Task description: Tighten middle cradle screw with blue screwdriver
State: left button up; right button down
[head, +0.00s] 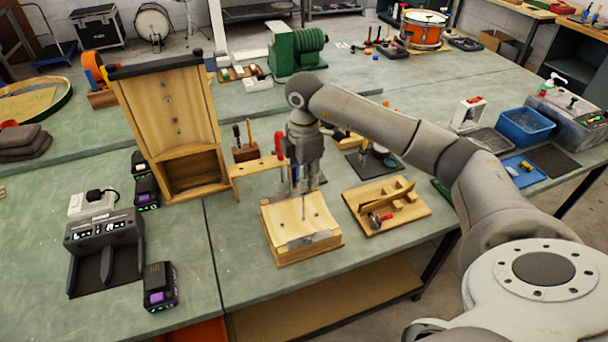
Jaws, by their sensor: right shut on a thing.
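My right gripper (304,188) points straight down over the wooden cradle (278,224), near the bench's front edge. It is shut on a screwdriver, whose thin shaft (303,211) reaches down toward the middle of the cradle's top. The gripper hides the handle, so its blue colour does not show. Small dark screw spots show on the cradle top; the middle screw is too small and covered to make out. I cannot tell whether the tip touches it. A grey metal strip (313,239) lies along the cradle's front. My left gripper is not in view.
A wooden board with blocks and a small hammer (387,209) lies right of the cradle. A tall wooden stand (171,108) and a red-handled tool (280,146) are to the left and behind. A charger (104,235) and battery (160,286) sit front left. Bench between them is clear.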

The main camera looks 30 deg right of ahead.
jog(key=shift+w+d+r+p, duration=0.1)
jog(key=shift+r+p, duration=0.2)
jog(key=shift+p, duration=0.1)
jog(key=shift+f, duration=0.1)
jog(key=n, duration=0.2)
jog(key=n+b, duration=0.1)
jog(key=n, duration=0.1)
jog(key=shift+a+n, duration=0.2)
jog(key=shift+n, duration=0.1)
jog(key=n+b, duration=0.1)
jog(key=n, duration=0.4)
jog(key=shift+a+n, duration=0.15)
jog(key=shift+n, duration=0.15)
jog(key=n+b, duration=0.1)
jog(key=n, duration=0.4)
jog(key=shift+b, duration=0.4)
jog(key=n+b, duration=0.1)
jog(key=n, duration=0.4)
jog(key=shift+a, duration=0.1)
jog(key=shift+f, duration=0.3)
